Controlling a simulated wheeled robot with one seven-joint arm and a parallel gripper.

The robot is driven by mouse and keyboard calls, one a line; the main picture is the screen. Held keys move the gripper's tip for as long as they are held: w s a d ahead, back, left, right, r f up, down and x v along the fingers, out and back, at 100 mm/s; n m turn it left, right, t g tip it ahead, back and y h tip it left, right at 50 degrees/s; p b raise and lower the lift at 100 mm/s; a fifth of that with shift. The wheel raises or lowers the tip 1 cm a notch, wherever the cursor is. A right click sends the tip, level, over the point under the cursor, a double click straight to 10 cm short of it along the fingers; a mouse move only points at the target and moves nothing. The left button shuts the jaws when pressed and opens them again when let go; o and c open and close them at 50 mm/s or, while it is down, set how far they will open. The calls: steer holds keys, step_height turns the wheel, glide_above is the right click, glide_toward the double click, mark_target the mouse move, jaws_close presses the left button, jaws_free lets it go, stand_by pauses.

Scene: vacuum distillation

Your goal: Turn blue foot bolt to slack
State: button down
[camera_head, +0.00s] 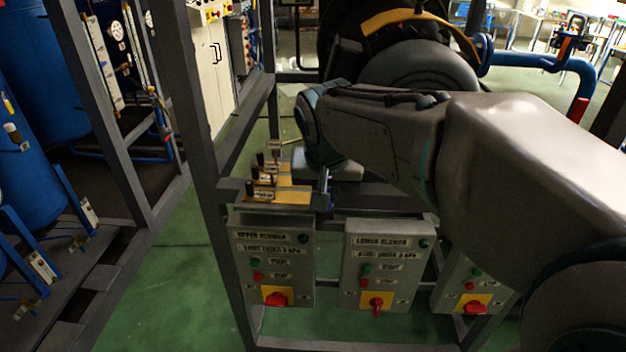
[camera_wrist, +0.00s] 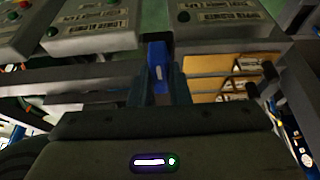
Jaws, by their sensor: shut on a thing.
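In the wrist view a small blue piece (camera_wrist: 157,72), which looks like the blue foot bolt, sits between the two fingers of my gripper (camera_wrist: 160,88). The gripper is shut on it. In the head view my gripper (camera_head: 325,188) points down at the right end of the small labelled shelf. My arm hides most of it, and the bolt cannot be made out clearly there.
The upper blower box (camera_head: 272,262) and lower blower box (camera_head: 385,268) hang below, with red switches. Several black-topped levers stand on the yellow labelled plates (camera_head: 280,196) left of my gripper. A grey frame post (camera_head: 205,150) rises at left. Green floor lies open at lower left.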

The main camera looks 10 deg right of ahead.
steer(key=n+y, duration=0.1)
steer(key=n, duration=0.1)
steer(key=n+y, duration=0.1)
steer(key=n, duration=0.2)
steer(key=shift+d+r+n+b, duration=0.1)
steer(key=shift+d+n+b, duration=0.05)
steer(key=shift+n+b, duration=0.15)
stand_by(0.4)
steer(key=c, duration=1.4)
jaws_free()
steer(key=shift+o, duration=0.2)
steer(key=p+v, duration=0.1)
steer(key=v, duration=1.2)
steer(key=shift+d+r, duration=0.25)
steer(key=shift+r, duration=0.1)
steer(key=shift+s+f, duration=0.1)
